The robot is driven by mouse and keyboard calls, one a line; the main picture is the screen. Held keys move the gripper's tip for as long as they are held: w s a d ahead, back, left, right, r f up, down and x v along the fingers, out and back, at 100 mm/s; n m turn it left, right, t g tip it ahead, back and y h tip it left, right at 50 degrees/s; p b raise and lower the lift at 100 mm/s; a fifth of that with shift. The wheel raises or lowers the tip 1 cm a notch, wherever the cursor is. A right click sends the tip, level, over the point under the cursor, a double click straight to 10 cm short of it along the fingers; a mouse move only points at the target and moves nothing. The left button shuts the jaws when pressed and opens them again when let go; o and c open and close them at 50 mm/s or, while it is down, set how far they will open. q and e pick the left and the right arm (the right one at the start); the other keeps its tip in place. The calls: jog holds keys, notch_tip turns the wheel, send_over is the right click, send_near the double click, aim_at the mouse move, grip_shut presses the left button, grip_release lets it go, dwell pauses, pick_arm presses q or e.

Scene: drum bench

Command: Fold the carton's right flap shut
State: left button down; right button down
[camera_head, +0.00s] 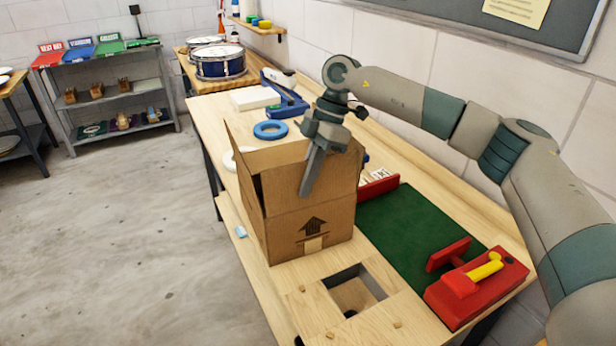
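The brown cardboard carton (330,236) stands on the wooden bench, with an up-arrow printed on its front. Its left flap (243,165) stands up, leaning slightly outward, with a dark gap inside it. Brown panels rise on the right side of the carton (343,175). My gripper and the carton's own panels hide part of the top, so I cannot tell exactly how the right flap lies. My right gripper (307,190) points down over the carton's top, its fingers together, with nothing seen between them. Contact with the cardboard is unclear. My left gripper is not in view.
A blue tape roll (270,130) and a blue tool (287,96) lie behind the carton. A green mat (415,232) and a red block with a yellow handle (476,284) are at right. A square recess (352,290) is in front. Drums (220,64) stand farther back.

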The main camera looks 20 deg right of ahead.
jog(key=shift+w+a+f+m+g+p, duration=0.1)
jog(key=shift+w+f+m+g+p, duration=0.15)
jog(key=shift+w+g+p, duration=0.6)
jog(key=shift+w+a+f+m+g+p, duration=0.2)
jog(key=shift+w+g+p, duration=0.25)
jog(key=shift+g+p, duration=0.65)
jog(key=shift+d+g, duration=0.15)
jog(key=shift+g, duration=0.1)
jog(key=c, duration=2)
grip_release()
jog(key=shift+r, duration=0.1)
